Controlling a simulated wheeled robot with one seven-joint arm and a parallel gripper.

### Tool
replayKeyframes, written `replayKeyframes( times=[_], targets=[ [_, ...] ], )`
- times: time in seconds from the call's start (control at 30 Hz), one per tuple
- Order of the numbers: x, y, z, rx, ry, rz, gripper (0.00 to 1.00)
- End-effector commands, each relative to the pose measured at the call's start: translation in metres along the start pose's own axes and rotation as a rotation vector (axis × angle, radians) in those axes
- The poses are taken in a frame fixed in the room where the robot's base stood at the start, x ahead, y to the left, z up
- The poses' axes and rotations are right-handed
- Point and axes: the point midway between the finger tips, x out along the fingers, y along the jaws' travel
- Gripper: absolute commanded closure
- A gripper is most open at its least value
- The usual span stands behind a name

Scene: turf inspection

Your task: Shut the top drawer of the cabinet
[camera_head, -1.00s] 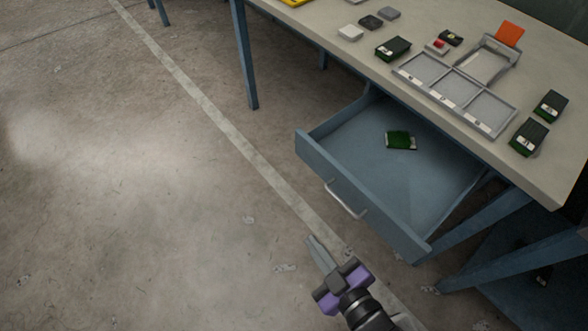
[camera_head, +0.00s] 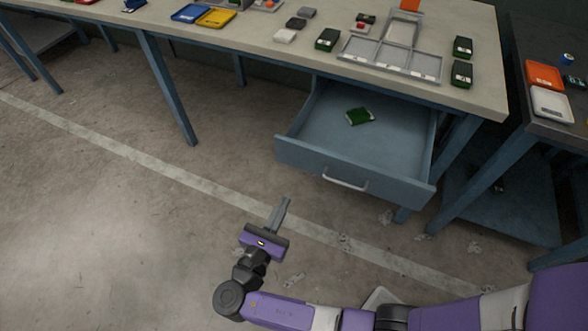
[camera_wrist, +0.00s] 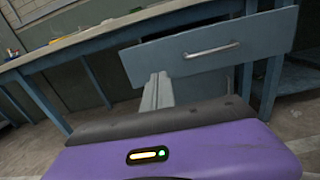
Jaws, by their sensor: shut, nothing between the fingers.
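The blue-grey drawer (camera_head: 300,157) sticks well out from under the workbench in the head view, with a pale bar handle (camera_head: 345,181) on its front. A green box-like item (camera_head: 360,116) lies inside it. In the wrist view the drawer front (camera_wrist: 262,38) and its handle (camera_wrist: 211,51) are ahead, to the right of the fingers. My gripper (camera_head: 281,209) is shut and empty, in front of and below the left part of the drawer front, apart from it. The fingers also show in the wrist view (camera_wrist: 157,90).
The workbench top (camera_head: 478,98) holds a grey divided tray (camera_head: 391,58), several dark green boxes and small grey blocks. A darker table with an orange tray (camera_head: 544,74) stands at the right. Blue bench legs (camera_head: 168,90) flank the drawer. The concrete floor in front is mostly clear.

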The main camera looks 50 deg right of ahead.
Motion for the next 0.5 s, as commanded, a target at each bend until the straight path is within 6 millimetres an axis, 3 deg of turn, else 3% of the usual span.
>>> replayKeyframes(
  times=[0.23, 0.5],
  targets=[
    [0.016, -0.004, 0.001, -0.037, 0.000, -0.015, 1.00],
    [0.067, -0.005, 0.000, -0.035, 0.001, -0.017, 1.00]
  ],
)
